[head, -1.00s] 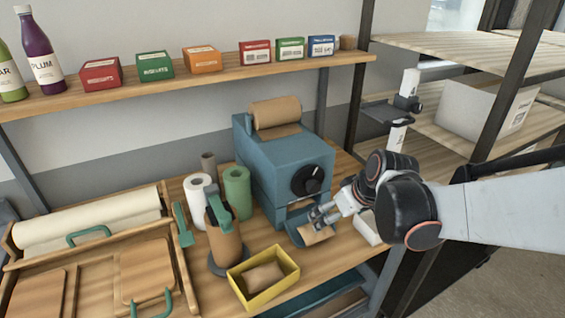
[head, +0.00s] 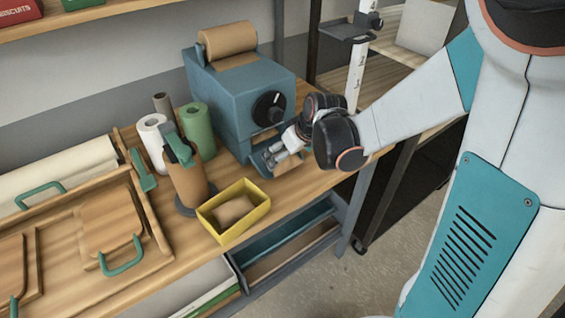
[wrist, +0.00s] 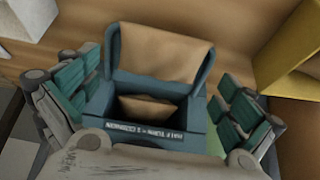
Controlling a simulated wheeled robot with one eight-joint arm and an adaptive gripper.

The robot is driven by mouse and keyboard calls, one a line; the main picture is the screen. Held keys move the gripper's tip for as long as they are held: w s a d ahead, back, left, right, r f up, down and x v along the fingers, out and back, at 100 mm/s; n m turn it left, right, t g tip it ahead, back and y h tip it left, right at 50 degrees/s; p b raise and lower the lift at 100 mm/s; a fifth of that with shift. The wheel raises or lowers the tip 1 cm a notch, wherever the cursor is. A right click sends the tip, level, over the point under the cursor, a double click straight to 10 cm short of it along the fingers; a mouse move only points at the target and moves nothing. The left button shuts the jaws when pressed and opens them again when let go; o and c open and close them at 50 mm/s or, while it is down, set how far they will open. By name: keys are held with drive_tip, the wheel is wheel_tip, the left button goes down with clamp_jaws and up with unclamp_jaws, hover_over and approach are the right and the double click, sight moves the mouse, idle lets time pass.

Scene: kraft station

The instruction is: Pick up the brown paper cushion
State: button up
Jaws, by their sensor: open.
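A brown paper cushion (head: 288,166) lies in the blue outlet tray at the front of the blue machine (head: 238,100). In the wrist view, brown paper (wrist: 160,52) spans between the tray's blue side walls, and more brown paper (wrist: 148,109) shows in the opening below. I cannot tell whether these are one piece. My gripper (head: 283,150) is at the tray, its fingers apart. In the wrist view my gripper (wrist: 155,85) has one finger on each side of the tray, with nothing visibly clamped. Another brown paper cushion (head: 232,210) lies in the yellow box.
The yellow box (head: 252,224) stands left of the tray and shows in the wrist view (wrist: 288,62). A brown roll on a stand (head: 188,182), a green roll (head: 197,130) and a white roll (head: 151,138) stand further left. A paper roll (head: 228,42) tops the machine.

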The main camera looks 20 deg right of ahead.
drive_tip(key=shift+x, duration=1.25)
drive_tip(key=shift+r, duration=0.1)
drive_tip(key=c, duration=0.6)
drive_tip(key=shift+o, duration=0.2)
drive_tip(key=shift+r, duration=0.1)
